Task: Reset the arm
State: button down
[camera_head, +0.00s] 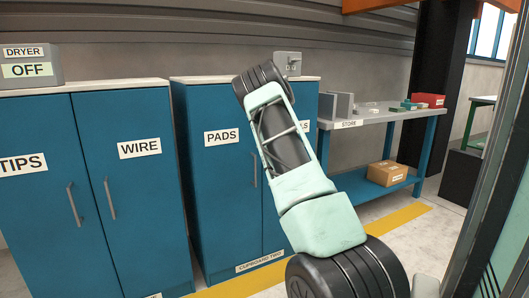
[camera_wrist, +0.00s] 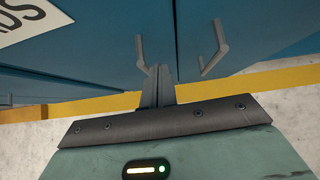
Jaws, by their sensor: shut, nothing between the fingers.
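My gripper (camera_wrist: 158,84) shows in the wrist view with its fingers together and nothing between them. It points towards the blue cupboard's lower front and the floor. In the head view my pale green arm rises across the middle and hides part of the cupboard; the gripper itself cannot be made out there. The blue cupboard (camera_head: 217,190) marked PADS stands behind the arm with its doors closed. Its two grey handles show in the wrist view, a left handle (camera_wrist: 141,54) and a right handle (camera_wrist: 216,48), on either side of the fingertips. Whether the fingers touch anything cannot be told.
A second blue cupboard (camera_head: 130,200) marked TIPS and WIRE stands at left, closed, with a dryer box (camera_head: 30,68) reading OFF on top. A STORE bench (camera_head: 385,117) at right carries small items, with a cardboard box (camera_head: 387,173) below. Yellow floor line (camera_head: 405,214) and open floor lie in front.

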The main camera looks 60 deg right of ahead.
jog(key=p+v, duration=0.1)
jog(key=v, duration=0.6)
jog(key=shift+s+a+r, duration=0.2)
jog(key=shift+s, duration=0.05)
